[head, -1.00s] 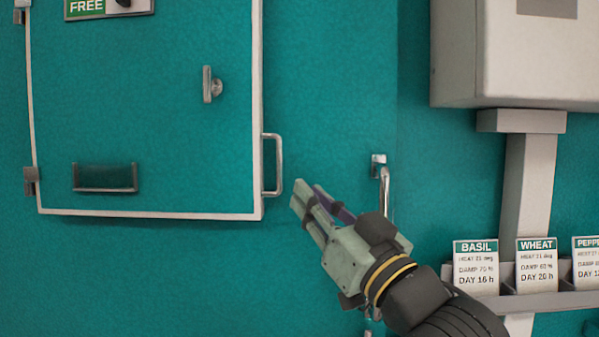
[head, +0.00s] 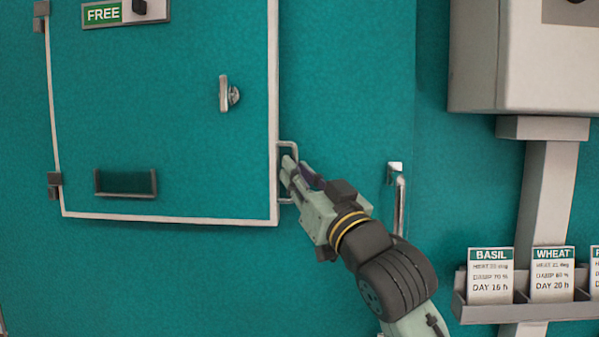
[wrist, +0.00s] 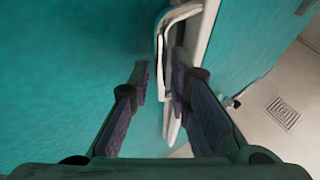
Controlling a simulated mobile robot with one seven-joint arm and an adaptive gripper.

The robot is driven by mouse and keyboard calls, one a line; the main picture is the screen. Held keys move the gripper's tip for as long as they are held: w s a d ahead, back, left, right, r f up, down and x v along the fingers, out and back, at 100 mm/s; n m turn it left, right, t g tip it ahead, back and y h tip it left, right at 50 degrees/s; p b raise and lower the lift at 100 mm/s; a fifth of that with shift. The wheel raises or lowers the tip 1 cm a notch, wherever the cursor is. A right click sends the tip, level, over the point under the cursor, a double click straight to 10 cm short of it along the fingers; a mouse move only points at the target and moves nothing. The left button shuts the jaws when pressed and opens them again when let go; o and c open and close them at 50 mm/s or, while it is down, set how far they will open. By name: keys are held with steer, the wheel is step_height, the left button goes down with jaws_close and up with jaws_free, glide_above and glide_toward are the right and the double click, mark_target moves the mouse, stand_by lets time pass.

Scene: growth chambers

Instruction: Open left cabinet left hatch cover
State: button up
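The teal hatch cover (head: 170,140) with a white edge is on the left in the head view. It looks closed, with hinges on its left side. Its metal loop handle (head: 290,146) is on its right edge, partly hidden by my gripper (head: 290,170). In the wrist view my gripper (wrist: 160,80) is open, and the handle (wrist: 161,50) shows between the two fingertips, near the right finger. I cannot tell whether either finger touches it. A small upright metal latch (head: 224,93) is on the cover.
Another vertical handle (head: 400,205) is right of my gripper. A grey box (head: 525,65) on a post and a rack (head: 510,308) of crop cards, including BASIL and WHEAT, stand at the right.

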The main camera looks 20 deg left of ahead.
steer(key=shift+c, duration=0.4)
jaws_close()
